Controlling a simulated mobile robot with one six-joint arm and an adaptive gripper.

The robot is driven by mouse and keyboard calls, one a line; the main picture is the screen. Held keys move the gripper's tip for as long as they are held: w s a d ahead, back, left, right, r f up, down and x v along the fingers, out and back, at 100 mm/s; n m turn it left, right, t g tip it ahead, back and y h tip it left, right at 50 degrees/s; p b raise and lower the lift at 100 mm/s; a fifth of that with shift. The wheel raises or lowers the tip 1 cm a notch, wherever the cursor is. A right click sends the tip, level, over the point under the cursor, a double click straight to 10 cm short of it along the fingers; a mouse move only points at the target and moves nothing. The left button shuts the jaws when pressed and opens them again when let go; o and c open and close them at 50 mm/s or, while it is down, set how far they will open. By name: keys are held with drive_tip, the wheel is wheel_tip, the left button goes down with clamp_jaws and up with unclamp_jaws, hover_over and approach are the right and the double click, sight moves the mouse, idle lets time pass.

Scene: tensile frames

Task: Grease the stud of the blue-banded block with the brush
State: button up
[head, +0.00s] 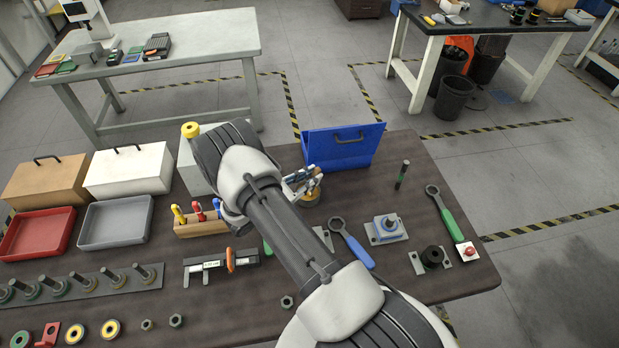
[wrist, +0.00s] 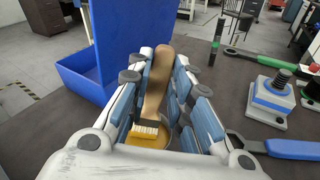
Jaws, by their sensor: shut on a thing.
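My gripper (head: 303,183) is shut on the brush (wrist: 157,82), with its brown handle between the fingers. The brush is hardly visible in the head view.
An open blue box (head: 342,147) stands close behind my gripper. A blue-handled wrench (head: 352,244) lies left of the block, and a green-handled wrench (head: 445,213) right of it. A green-banded upright rod (head: 402,174) stands behind the block. A black bushing (head: 432,257) is in front.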

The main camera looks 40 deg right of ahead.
idle(0.6)
wheel_tip(320, 180, up, 7)
drive_tip(key=p, duration=0.4)
idle(0.3)
